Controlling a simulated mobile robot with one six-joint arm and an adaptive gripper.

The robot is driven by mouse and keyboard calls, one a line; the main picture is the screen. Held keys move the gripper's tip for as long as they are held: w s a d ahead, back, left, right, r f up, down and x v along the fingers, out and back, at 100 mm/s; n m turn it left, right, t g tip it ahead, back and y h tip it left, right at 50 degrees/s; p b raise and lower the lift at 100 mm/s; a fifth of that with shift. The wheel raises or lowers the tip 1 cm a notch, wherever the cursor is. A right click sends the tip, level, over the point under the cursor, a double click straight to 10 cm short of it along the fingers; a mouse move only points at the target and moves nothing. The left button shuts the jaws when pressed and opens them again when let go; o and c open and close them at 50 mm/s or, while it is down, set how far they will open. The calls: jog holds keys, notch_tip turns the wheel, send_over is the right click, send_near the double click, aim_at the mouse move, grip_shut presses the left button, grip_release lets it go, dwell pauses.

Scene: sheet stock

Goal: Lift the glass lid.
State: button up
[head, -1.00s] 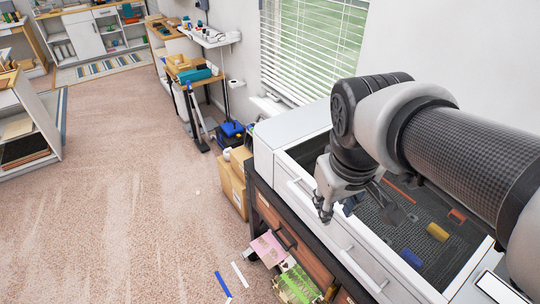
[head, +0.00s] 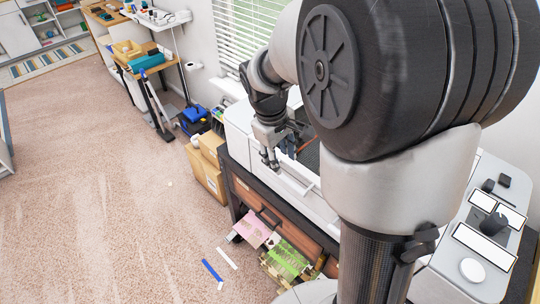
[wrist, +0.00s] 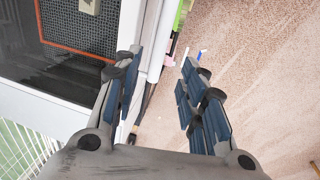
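The glass lid (head: 309,158) lies flat and looks closed on top of a white machine (head: 239,125) in the head view. Its dark glass and a white front edge also show in the wrist view (wrist: 45,72). My gripper (head: 270,163) is over the machine's front edge, near the far end. In the wrist view my gripper (wrist: 157,72) has its fingers spread apart with nothing held. The white front edge passes beside and below the left finger; I cannot tell whether they touch. My arm hides much of the lid in the head view.
Brown boxes (head: 207,165) stand beside the machine's far end. Pink and green sheets (head: 250,229) stick out low at its front. A blue strip (head: 211,271) lies on the carpet. The carpet at left is clear.

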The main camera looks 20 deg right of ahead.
aim_at(284, 176)
jog(key=f, duration=0.3)
jog(key=d+f+b, duration=0.1)
jog(key=f, duration=0.4)
jog(key=shift+w+d+f+b, duration=0.3)
jog(key=shift+d+f+b, duration=0.05)
jog(key=shift+f+b, duration=0.05)
jog(key=shift+c, duration=0.4)
grip_shut()
